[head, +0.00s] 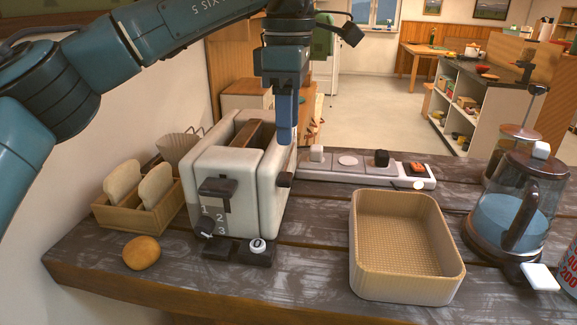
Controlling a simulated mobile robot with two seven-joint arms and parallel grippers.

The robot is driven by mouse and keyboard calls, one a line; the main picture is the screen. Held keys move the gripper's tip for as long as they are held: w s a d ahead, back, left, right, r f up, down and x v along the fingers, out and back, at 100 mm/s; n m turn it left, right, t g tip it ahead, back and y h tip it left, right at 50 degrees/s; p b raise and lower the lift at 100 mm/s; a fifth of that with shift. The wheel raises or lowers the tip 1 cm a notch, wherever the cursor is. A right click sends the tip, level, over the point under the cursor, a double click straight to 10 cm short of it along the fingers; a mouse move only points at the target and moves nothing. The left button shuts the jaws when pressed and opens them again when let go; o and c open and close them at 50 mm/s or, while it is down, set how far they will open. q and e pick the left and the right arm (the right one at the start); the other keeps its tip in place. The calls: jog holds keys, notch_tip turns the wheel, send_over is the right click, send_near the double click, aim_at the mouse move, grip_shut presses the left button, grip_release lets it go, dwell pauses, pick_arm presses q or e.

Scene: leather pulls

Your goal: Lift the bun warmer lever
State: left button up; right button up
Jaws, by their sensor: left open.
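The bun warmer (265,195) is a cream, toaster-like box with a slot in its top, standing on the dark table. A dark lever (218,187) sticks out from its front face, above the marks 1, 2 and 3. A dark knob (204,227) sits low on the front. Another dark knob (285,180) projects from its right side. My left gripper (286,138) points down at the warmer's right rear, above the side knob and apart from the front lever. It is open, seen edge-on, with nothing visible in it. My right gripper is out of view.
A wooden rack with bread slices (115,216) and a bun (141,253) are at left. A woven basket (362,270) stands right of the warmer. A long tray (335,174) lies behind. Table between warmer and basket is clear.

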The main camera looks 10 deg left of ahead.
aim_at(289, 176)
pick_arm(q)
notch_tip(289, 176, down, 9)
jog(key=shift+r, duration=0.2)
grip_shut()
dwell(0.6)
